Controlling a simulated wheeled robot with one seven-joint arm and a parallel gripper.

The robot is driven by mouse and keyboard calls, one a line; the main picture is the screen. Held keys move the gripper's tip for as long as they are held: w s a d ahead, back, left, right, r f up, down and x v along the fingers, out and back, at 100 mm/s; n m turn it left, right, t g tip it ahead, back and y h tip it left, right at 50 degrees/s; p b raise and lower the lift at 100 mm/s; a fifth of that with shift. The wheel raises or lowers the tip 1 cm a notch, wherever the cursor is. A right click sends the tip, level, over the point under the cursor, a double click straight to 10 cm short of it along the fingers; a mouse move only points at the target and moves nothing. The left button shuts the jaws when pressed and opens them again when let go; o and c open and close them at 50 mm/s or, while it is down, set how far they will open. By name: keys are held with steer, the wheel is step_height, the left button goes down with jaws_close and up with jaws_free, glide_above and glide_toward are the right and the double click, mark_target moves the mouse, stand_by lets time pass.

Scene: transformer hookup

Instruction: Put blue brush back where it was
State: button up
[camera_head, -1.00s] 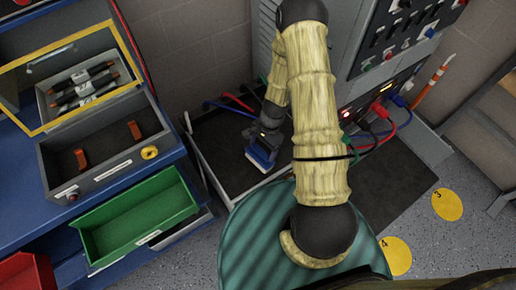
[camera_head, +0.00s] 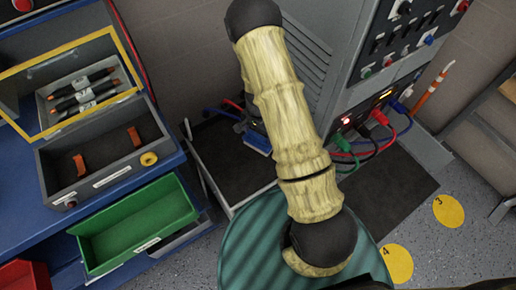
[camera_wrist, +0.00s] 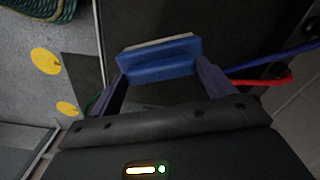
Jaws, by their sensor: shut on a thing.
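The blue brush (camera_wrist: 160,62) is between the two fingers of my gripper (camera_wrist: 162,74) in the wrist view, with its pale edge facing away from the wrist. My gripper is shut on it. In the head view a bit of the blue brush (camera_head: 258,141) shows left of my forearm, above the back part of a dark, light-rimmed tray (camera_head: 232,172). My arm hides most of the gripper there. I cannot tell the height of the brush above the tray.
A grey cabinet (camera_head: 345,70) with red, black, green and blue cables stands behind right. Red and blue leads (camera_wrist: 262,78) pass close to my gripper. At left are a grey box (camera_head: 105,150) with a raised lid and a green bin (camera_head: 140,222). The tray's front part is clear.

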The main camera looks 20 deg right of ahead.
mark_target(258, 136)
steer(key=shift+f, duration=1.9)
steer(key=shift+f+b, duration=0.5)
steer(key=shift+f, duration=1.4)
steer(key=o, duration=0.9)
steer(key=shift+o, duration=0.2)
steer(key=shift+r, duration=0.1)
step_height(258, 136, up, 12)
steer(key=shift+f+p, duration=0.1)
steer(key=shift+p, duration=0.95)
